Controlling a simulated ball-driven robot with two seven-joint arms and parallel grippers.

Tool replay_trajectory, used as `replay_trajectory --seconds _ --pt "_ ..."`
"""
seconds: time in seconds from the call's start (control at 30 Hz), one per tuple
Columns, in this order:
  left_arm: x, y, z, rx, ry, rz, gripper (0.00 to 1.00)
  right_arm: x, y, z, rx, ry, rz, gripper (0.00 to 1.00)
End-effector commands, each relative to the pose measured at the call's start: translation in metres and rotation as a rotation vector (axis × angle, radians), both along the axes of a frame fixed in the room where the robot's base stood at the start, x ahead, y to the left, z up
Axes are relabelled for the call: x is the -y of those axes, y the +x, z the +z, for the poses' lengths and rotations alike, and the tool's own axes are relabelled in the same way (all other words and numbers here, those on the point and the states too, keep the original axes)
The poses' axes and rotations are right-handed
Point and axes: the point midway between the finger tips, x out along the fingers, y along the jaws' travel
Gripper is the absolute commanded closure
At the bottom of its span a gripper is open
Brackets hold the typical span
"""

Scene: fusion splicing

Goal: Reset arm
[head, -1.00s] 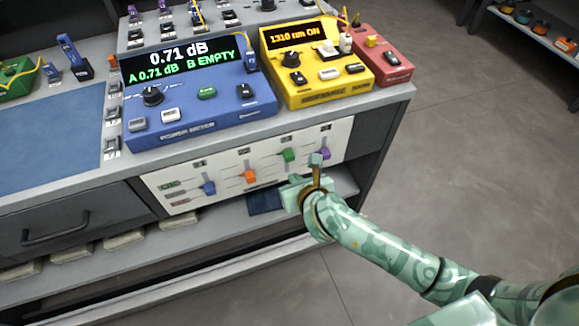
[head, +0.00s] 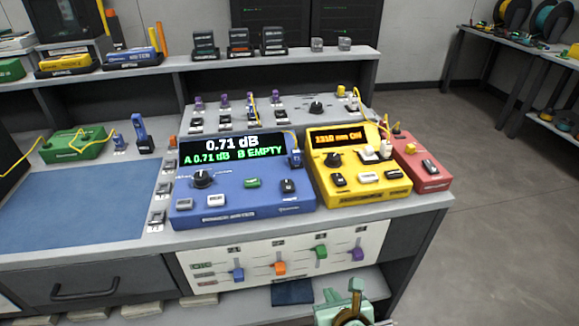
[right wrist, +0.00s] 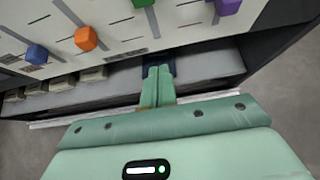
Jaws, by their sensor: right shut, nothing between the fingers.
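My right gripper (head: 343,298) is at the bottom of the head view, in front of the lower shelf and below the slider panel (head: 300,256). In the right wrist view its two green fingers (right wrist: 157,84) are together with nothing between them. The panel carries blue (head: 238,274), orange (head: 280,268), green (head: 321,252) and purple (head: 357,254) slider knobs. The fingers are apart from all of these knobs. My left gripper does not show.
The blue power meter (head: 240,190) reads 0.71 dB, with B EMPTY. A yellow unit (head: 360,172) and a red unit (head: 422,165) stand beside it. A blue mat (head: 70,210) lies on the left. Open floor (head: 505,230) is at the right.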

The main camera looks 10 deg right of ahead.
Motion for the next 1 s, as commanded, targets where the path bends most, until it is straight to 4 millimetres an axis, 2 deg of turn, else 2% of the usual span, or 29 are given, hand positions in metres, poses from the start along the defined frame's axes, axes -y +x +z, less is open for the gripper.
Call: replay_trajectory --seconds 0.1,0.17,0.27,0.33,0.37,0.4,0.47,0.53,0.63,0.67,0.7,0.77,0.8,0.83,0.87,0.9,1.0 --pt "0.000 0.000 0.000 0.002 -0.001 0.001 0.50 -0.002 0.002 0.003 0.021 -0.034 0.037 1.00" --pt "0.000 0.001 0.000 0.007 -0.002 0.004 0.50 -0.003 0.010 0.013 0.101 -0.135 0.104 1.00" --pt "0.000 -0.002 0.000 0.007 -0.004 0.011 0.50 0.010 0.025 0.016 0.257 -0.476 0.243 1.00" --pt "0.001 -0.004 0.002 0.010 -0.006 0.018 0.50 0.020 0.033 0.010 0.351 -0.808 0.380 1.00" --pt "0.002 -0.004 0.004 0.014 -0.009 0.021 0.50 0.022 0.031 0.004 0.376 -0.962 0.456 1.00" --pt "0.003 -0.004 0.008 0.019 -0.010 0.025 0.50 0.025 0.027 -0.008 0.397 -1.167 0.569 1.00" --pt "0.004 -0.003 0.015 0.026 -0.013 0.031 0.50 0.028 0.011 -0.036 0.398 -1.452 0.772 1.00" --pt "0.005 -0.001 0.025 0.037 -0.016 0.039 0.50 0.033 -0.021 -0.080 0.367 -1.738 1.067 1.00" --pt "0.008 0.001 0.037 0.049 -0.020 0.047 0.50 0.047 -0.085 -0.144 0.305 -1.993 1.518 1.00" --pt "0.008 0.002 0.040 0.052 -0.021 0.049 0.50 0.052 -0.107 -0.161 0.287 -2.035 1.648 1.00" --pt "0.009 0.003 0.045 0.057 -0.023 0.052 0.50 0.060 -0.137 -0.181 0.269 -2.071 1.821 1.00" --pt "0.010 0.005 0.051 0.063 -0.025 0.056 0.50 0.072 -0.186 -0.206 0.249 -2.086 2.074 1.00" --pt "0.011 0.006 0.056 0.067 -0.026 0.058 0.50 0.081 -0.220 -0.220 0.240 -2.073 2.238 1.00" --pt "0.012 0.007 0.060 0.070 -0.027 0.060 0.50 0.087 -0.246 -0.228 0.238 -2.053 2.357 1.00" --pt "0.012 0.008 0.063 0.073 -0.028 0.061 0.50 0.093 -0.272 -0.234 -0.230 1.946 -2.377 1.00" --pt "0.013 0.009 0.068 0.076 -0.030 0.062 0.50 0.099 -0.306 -0.240 -0.223 1.808 -2.390 1.00" --pt "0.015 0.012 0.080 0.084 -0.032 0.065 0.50 0.111 -0.385 -0.244 -0.224 1.537 -2.420 1.00"
